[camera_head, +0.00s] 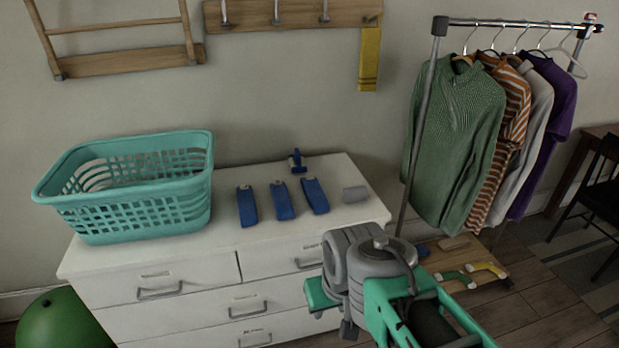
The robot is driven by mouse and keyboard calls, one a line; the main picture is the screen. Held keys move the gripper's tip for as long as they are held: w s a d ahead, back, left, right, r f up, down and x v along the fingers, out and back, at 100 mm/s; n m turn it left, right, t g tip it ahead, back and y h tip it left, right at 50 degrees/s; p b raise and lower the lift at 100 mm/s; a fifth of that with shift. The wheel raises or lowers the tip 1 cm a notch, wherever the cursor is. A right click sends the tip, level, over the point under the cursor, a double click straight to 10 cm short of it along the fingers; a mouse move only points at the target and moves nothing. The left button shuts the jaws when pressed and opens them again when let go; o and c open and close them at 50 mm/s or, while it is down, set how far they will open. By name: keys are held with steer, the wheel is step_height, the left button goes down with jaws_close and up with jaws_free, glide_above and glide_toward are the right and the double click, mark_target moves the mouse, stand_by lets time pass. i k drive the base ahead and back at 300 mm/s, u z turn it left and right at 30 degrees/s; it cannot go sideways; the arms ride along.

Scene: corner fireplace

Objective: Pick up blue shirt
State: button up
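I cannot make out a clearly blue shirt. Several garments hang on a metal rack (440,60) at the right: a green sweater (455,140), an orange-and-white striped shirt (508,130), a pale grey shirt (535,125) and a purple shirt (562,95) farthest right. The purple shirt is partly hidden by the others. Three blue oblong items (282,200) lie on the white dresser (190,290), with a small blue object (296,160) behind them; none is clearly a shirt. My arm's grey and green links show at the lower middle; its fingertips cannot be seen.
A teal laundry basket (130,190) stands on the dresser's left. A wooden board (455,255) with small coloured items lies below the rack. A green ball (55,320) is lower left, a dark chair (600,185) far right.

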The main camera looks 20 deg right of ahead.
mark_target(316, 199)
steer(key=z, duration=0.6)
steer(key=i, duration=1.35)
steer(key=u, duration=3.2)
